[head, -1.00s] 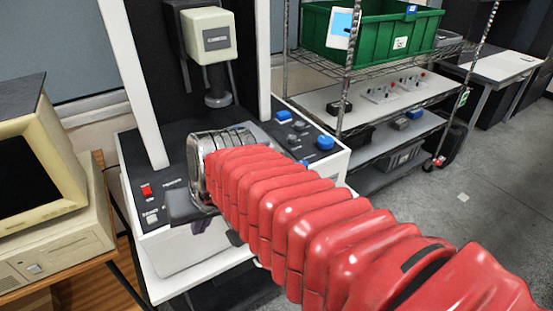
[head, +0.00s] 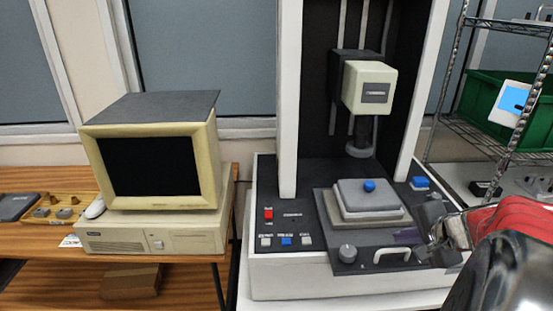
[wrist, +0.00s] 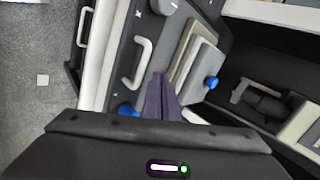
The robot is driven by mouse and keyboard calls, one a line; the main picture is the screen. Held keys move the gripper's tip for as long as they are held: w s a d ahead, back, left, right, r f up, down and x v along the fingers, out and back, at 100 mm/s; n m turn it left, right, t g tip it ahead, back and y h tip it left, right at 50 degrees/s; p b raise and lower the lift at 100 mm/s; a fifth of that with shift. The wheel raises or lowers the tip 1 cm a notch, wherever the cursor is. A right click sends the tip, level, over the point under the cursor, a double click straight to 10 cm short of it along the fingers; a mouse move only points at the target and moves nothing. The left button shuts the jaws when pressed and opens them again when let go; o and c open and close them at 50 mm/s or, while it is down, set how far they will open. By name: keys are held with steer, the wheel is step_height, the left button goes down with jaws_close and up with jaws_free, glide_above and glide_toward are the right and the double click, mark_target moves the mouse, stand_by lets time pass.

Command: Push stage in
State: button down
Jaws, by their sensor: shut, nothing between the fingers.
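The stage (head: 369,212) is a stack of light grey plates on a dark base, with a blue knob (head: 369,185) on top. It sits below the machine's measuring head. A dark front plate with a white bar handle (head: 391,253) lies in front of it, near the machine's front edge. My gripper (head: 407,236) is at the right of the head view, beside the stage's front right corner. In the wrist view my gripper's purple fingers (wrist: 161,96) are shut and empty, between the handle (wrist: 143,63) and the stage plates (wrist: 194,68). I cannot tell whether they touch anything.
The cream measuring head (head: 369,88) hangs above the stage between white columns. Control buttons (head: 286,240) are on the left of the machine. An old computer (head: 152,160) stands on a wooden table to the left. A wire rack with a green bin (head: 487,104) is at the right.

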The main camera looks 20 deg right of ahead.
steer(key=s+d+m+h, duration=0.1)
steer(key=s+d+m, duration=0.2)
steer(key=d, duration=0.3)
steer(key=shift+t+h, duration=0.3)
steer(key=shift+w+f, duration=0.1)
glide_toward(398, 225)
step_height(398, 225, down, 4)
steer(key=shift+r, duration=0.1)
steer(key=w, duration=0.1)
steer(key=w+d, duration=0.1)
steer(key=w, duration=0.1)
steer(key=shift+w, duration=0.1)
steer(key=shift+w+d, duration=0.1)
steer(key=shift+w, duration=0.3)
